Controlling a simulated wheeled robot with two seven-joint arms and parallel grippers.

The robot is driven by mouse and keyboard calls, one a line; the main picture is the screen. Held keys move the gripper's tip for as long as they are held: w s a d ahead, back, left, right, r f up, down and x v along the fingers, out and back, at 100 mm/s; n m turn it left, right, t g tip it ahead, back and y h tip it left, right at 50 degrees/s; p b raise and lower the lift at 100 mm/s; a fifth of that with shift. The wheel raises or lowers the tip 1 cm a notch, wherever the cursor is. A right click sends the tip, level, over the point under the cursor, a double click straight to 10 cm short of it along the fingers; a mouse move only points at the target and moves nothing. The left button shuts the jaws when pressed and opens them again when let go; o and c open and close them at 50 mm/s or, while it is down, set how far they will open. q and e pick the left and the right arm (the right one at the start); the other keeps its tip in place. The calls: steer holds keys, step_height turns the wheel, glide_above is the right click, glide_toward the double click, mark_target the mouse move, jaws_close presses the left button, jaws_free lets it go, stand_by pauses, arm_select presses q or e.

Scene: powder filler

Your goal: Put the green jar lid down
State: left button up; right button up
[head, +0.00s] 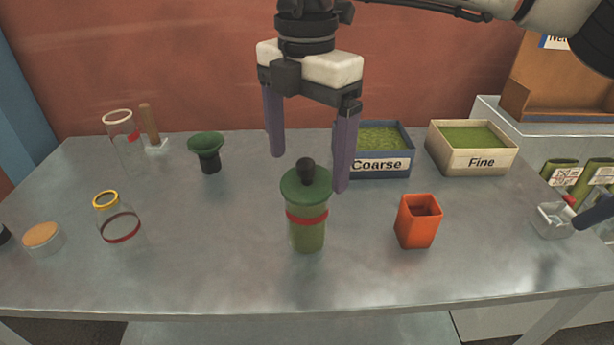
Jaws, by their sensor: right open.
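The green jar lid (306,183) with its dark knob sits on top of a glass jar (306,233) in the head view. The jar has a red band and green powder inside, and stands upright at the middle front of the table. My right gripper (309,172) hangs from above with its purple fingers spread wide. It is open and empty; one finger is left of the lid and the other right of it, both apart from the knob. My left gripper does not show.
A green funnel (207,147), an empty jar with a yellow rim (118,222) and a cork lid (42,236) stand left. An orange cup (418,222) stands right. Boxes marked Coarse (378,165) and Fine (472,158) stand behind. The front table edge is clear.

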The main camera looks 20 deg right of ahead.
steer(key=shift+w+f, duration=0.1)
steer(key=shift+f, duration=1.35)
steer(key=c, duration=1.2)
